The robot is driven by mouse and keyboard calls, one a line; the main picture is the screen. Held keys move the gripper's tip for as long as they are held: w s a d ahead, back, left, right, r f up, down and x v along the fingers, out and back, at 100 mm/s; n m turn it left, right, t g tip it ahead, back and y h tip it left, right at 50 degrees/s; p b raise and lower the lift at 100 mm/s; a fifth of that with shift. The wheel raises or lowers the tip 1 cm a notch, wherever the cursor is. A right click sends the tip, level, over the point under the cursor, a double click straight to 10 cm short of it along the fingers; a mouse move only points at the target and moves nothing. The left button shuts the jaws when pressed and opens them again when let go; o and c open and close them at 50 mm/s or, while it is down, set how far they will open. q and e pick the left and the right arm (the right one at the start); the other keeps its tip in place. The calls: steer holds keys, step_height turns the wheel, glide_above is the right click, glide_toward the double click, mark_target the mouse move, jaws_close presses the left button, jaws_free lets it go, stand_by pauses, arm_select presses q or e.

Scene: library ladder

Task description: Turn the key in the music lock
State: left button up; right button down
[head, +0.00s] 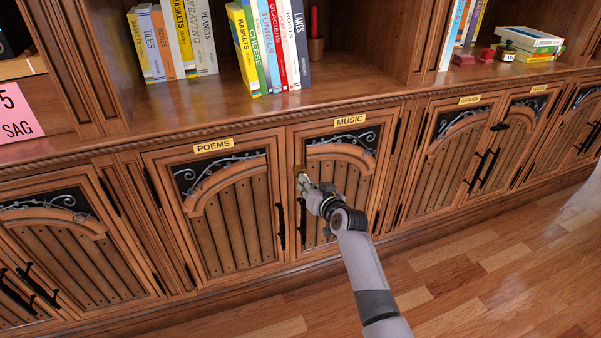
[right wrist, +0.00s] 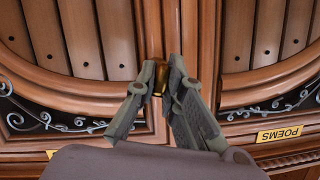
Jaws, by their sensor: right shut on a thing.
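The wooden cabinet door under the MUSIC label (head: 350,120) is closed. Its brass lock (head: 299,170) is at the upper left of the door, near the POEMS door. My right gripper (head: 304,182) is at this lock, with its arm coming up from below right. In the right wrist view my right gripper (right wrist: 161,70) is shut, with a small brass piece (right wrist: 158,84) between its fingers at the door edge. I cannot tell key from lock there, as the fingers hide most of it. My left gripper is not in view.
The POEMS door (head: 235,215) is closed to the left, with a black handle (head: 280,226) near its right edge. More closed cabinets stand on both sides. Books (head: 270,45) fill part of the shelf above. The wooden floor (head: 480,265) at lower right is clear.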

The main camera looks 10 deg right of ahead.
steer(key=shift+r+m, duration=0.1)
steer(key=shift+m, duration=0.3)
steer(key=shift+w+m+y, duration=0.1)
steer(key=shift+m+y, duration=0.2)
steer(key=shift+m+b, duration=0.3)
steer(key=shift+b, duration=0.05)
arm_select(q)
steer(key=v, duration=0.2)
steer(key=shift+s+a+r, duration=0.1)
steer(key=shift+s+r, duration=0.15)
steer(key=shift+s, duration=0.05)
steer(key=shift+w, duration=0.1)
arm_select(e)
steer(key=shift+m+y, duration=0.3)
steer(key=shift+m+b, duration=0.4)
steer(key=shift+b, duration=0.05)
steer(key=shift+a+m+y, duration=0.1)
steer(key=shift+m+y, duration=0.3)
steer(key=shift+m, duration=0.2)
